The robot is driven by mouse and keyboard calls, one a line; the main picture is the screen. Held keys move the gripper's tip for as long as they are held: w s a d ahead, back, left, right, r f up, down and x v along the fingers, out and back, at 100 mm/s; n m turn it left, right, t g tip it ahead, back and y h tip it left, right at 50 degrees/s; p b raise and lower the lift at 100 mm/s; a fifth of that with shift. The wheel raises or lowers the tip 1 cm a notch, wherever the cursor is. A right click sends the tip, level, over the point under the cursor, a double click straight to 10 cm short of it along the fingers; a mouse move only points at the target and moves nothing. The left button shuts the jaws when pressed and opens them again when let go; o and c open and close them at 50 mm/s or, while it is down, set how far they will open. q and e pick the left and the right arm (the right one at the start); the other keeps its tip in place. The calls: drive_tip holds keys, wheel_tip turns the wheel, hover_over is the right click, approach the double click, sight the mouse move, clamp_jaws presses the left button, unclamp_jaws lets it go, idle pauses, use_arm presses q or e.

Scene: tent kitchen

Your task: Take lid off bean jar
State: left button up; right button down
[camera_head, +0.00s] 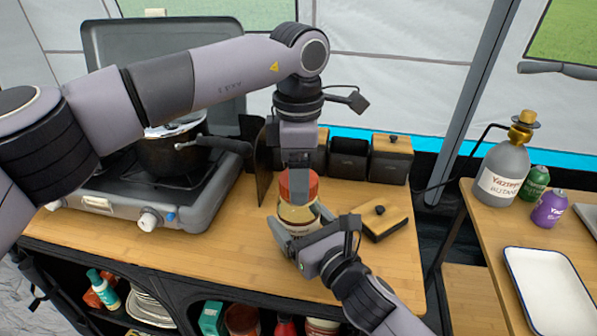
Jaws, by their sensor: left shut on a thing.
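The bean jar (298,217) is a clear jar with pale contents and a red lid (298,184), upright on the wooden counter. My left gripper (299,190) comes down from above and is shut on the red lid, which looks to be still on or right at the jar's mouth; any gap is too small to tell. My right gripper (305,240) reaches in from the lower right. Its fingers lie on both sides of the jar's lower body and look closed on it, hiding part of the jar.
A stove (205,215) with a dark pot (170,155) stands left. Black canisters (390,160) line the back. A wooden lid with a knob (385,218) lies right of the jar. The right table holds a gas bottle (502,175) and a white tray (548,285). The front counter is clear.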

use_arm(q)
drive_tip(key=n, duration=0.4)
drive_tip(key=shift+n, duration=0.4)
use_arm(e)
drive_tip(key=shift+d+f, duration=0.1)
use_arm(q)
drive_tip(key=n, duration=1.6)
drive_tip(key=shift+n, duration=0.3)
drive_tip(key=n, duration=0.7)
drive_tip(key=shift+d+r+n, duration=0.1)
drive_tip(key=shift+n, duration=0.2)
drive_tip(key=n, duration=0.4)
